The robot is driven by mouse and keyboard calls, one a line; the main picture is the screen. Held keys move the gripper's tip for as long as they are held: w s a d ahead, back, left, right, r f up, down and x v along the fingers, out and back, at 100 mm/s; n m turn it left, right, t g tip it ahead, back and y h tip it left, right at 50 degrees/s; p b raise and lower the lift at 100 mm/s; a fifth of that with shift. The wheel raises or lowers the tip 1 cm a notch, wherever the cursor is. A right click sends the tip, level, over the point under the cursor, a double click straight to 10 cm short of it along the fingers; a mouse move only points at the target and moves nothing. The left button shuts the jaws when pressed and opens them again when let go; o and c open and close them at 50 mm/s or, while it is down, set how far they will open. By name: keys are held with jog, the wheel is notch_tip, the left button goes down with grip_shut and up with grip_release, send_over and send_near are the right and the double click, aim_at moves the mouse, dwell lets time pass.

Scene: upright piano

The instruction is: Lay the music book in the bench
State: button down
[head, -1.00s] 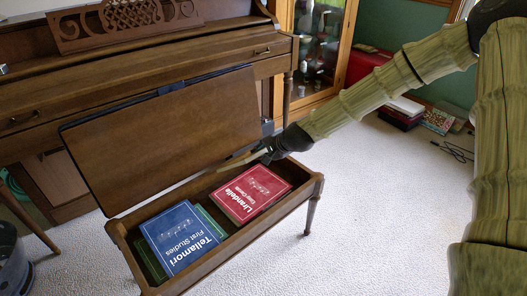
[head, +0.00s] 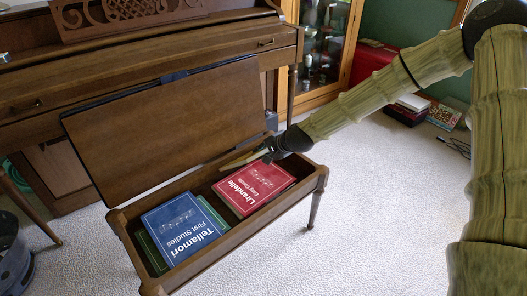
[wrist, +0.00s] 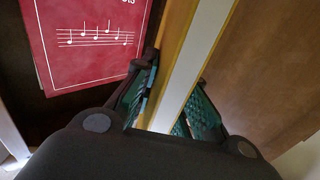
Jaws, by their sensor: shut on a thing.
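A thin book with a yellow cover edge and white pages (wrist: 200,65) stands edge-on in my gripper (wrist: 174,105) in the wrist view. In the head view it is a narrow tan strip (head: 238,160). My gripper (head: 268,153) is shut on it above the right end of the open bench (head: 205,262), close to the raised lid (head: 170,122). The book's title is not visible. In the bench lie a red book titled Lirandelle (head: 252,187) at the right and a blue book titled Tellamori (head: 182,228) at the left. The red book also shows in the wrist view (wrist: 90,45).
A green book (head: 152,252) shows under the blue one. The piano (head: 60,90) stands right behind the raised lid. A glass cabinet (head: 345,60) and books on the floor (head: 412,104) are at the back right. The carpet (head: 380,210) right of the bench is clear.

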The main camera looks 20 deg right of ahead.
jog(key=c, duration=1.4)
grip_release()
jog(key=shift+o, duration=0.2)
jog(key=v, duration=1.2)
